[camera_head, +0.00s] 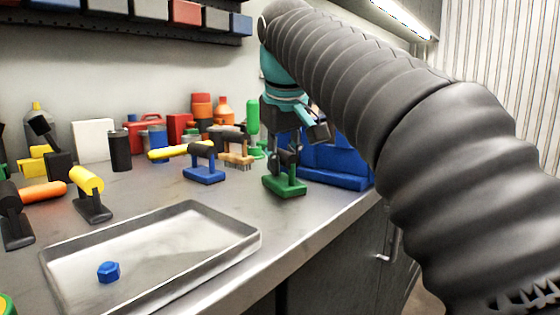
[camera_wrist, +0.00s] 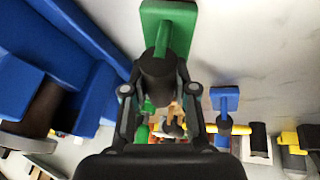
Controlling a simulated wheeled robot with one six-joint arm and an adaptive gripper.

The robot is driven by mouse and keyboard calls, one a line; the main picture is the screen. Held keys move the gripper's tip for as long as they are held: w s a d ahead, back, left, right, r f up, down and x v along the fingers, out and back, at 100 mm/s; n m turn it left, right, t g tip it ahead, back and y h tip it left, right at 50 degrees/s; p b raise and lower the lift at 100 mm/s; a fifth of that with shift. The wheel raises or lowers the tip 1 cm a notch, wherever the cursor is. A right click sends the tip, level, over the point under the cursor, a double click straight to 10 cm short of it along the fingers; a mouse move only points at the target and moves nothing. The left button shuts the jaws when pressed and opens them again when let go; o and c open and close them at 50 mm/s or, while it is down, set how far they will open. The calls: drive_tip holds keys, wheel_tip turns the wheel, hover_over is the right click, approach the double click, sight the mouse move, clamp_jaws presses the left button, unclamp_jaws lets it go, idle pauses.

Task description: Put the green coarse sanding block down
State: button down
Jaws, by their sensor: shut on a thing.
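The green sanding block (camera_head: 285,186) is at the right part of the workbench, near its front edge, with its flat green base down. My gripper (camera_head: 285,155) is above it and shut on its dark handle. In the wrist view the green base (camera_wrist: 167,22) shows at the top, with the dark handle (camera_wrist: 160,75) between the fingers of my gripper (camera_wrist: 160,90). The base looks at or very near the bench surface; I cannot tell whether it touches.
A blue bin (camera_head: 335,165) stands just right of the block. A blue block with a dark handle (camera_head: 204,173) stands to the left, with a wire brush (camera_head: 237,160) behind. A metal tray (camera_head: 215,262) holding a blue nut (camera_head: 108,271) lies at the front left. Bare bench lies between tray and block.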

drive_tip(key=shift+f, duration=0.15)
drive_tip(key=c, duration=0.9)
unclamp_jaws()
drive_tip(key=shift+r, duration=0.35)
drive_tip(key=p+v, duration=0.1)
drive_tip(key=v, duration=1)
drive_tip(key=shift+s+r+p, duration=0.2)
drive_tip(key=shift+r+p, duration=0.1)
